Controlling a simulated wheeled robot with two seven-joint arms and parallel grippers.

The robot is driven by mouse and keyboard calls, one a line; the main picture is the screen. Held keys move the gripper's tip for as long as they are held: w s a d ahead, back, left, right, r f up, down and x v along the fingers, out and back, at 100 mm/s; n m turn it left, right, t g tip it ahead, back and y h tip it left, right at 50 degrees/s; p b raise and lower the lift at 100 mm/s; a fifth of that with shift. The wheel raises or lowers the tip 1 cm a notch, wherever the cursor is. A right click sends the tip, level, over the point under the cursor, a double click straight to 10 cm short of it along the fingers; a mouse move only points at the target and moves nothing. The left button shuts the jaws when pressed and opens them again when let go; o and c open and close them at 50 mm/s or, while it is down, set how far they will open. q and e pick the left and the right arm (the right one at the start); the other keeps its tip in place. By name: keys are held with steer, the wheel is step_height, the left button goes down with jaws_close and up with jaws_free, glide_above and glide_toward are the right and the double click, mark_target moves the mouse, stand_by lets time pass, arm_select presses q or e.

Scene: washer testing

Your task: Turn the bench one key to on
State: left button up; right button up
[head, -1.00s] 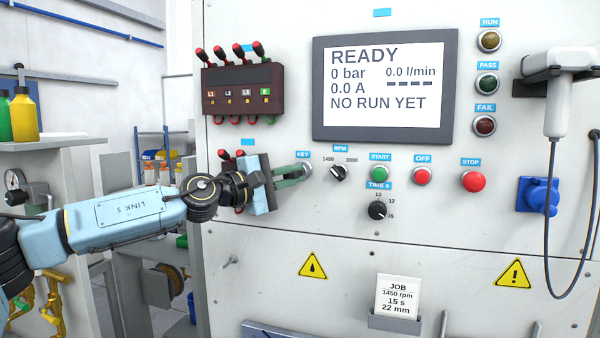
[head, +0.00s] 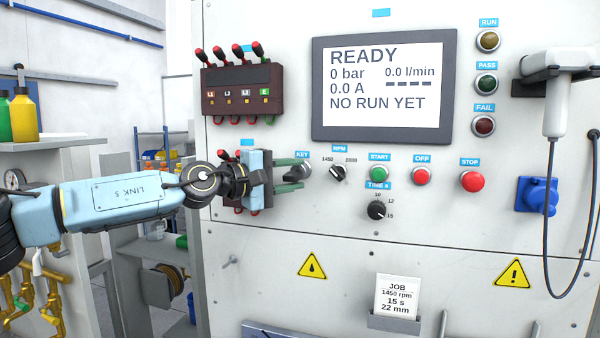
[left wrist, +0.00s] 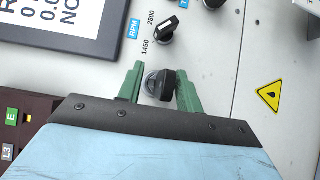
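The bench one key (head: 303,170) is in the panel under the blue KEY label (head: 303,154). In the left wrist view the key (left wrist: 167,86) has a dark grip in a silver collar. My left gripper (head: 291,174) is at the key, its green fingers spread on either side. In the left wrist view the left gripper (left wrist: 160,88) shows a clear gap on the left of the key and a narrower one on the right. The screen (head: 385,85) reads READY, 0 bar and NO RUN YET. My right gripper is in neither view.
Right of the key are the RPM knob (head: 338,172), green START button (head: 380,174), red OFF button (head: 421,175) and red STOP button (head: 471,181). The TIME knob (head: 377,210) is below. A dark terminal block (head: 243,90) with red-topped plugs sits above my left gripper.

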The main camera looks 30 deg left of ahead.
arm_select(q)
steer(key=shift+s+a, duration=0.1)
steer(key=shift+a, duration=0.05)
steer(key=shift+s+a, duration=0.1)
steer(key=shift+s, duration=0.1)
steer(key=b+v, duration=0.2)
steer(key=v, duration=1)
steer(key=shift+s+b, duration=0.3)
steer(key=shift+s, duration=0.05)
steer(key=shift+a, duration=0.1)
